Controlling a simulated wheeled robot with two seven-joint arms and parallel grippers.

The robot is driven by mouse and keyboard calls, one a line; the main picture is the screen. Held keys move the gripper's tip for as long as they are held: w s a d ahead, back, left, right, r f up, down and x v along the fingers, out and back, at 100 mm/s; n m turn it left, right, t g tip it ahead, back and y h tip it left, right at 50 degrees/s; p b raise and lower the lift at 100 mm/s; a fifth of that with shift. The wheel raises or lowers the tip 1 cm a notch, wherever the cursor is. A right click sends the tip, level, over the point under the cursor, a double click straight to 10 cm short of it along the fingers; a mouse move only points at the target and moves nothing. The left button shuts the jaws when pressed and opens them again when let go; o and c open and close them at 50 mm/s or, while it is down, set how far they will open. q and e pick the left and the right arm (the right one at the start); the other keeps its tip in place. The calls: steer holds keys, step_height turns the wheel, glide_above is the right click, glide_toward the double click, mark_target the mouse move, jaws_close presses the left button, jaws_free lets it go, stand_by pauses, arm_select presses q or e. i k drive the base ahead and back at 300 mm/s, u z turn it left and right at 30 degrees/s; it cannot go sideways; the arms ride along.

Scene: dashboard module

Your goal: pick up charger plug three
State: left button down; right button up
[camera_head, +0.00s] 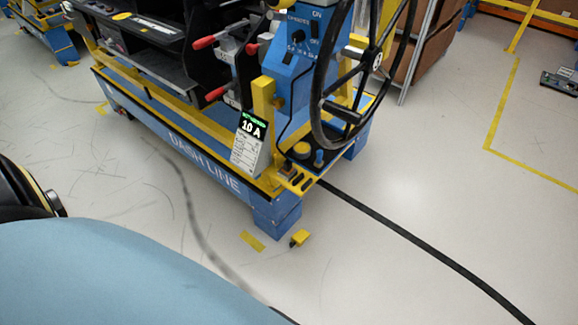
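A small yellow block-like piece with a dark end (300,238) lies on the floor, just in front of the blue foot of the cart. It looks like a plug, but I cannot read any number on it. A yellow holder (274,186) on the cart's near corner carries several small dark pieces, too small to identify as plugs. I cannot tell which thing is charger plug three. Neither of my grippers shows in the head view.
The blue and yellow "DASH LINE" cart (205,163) carries a black dashboard module (168,45) and a black steering wheel (318,100). A 10 A sign (251,143) stands on its edge. A black cable (430,253) crosses the floor rightward. Floor at right is mostly clear.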

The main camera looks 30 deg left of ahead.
mark_target(288, 169)
steer(key=u, duration=0.35)
steer(key=i, duration=1.1)
steer(key=u, duration=1.8)
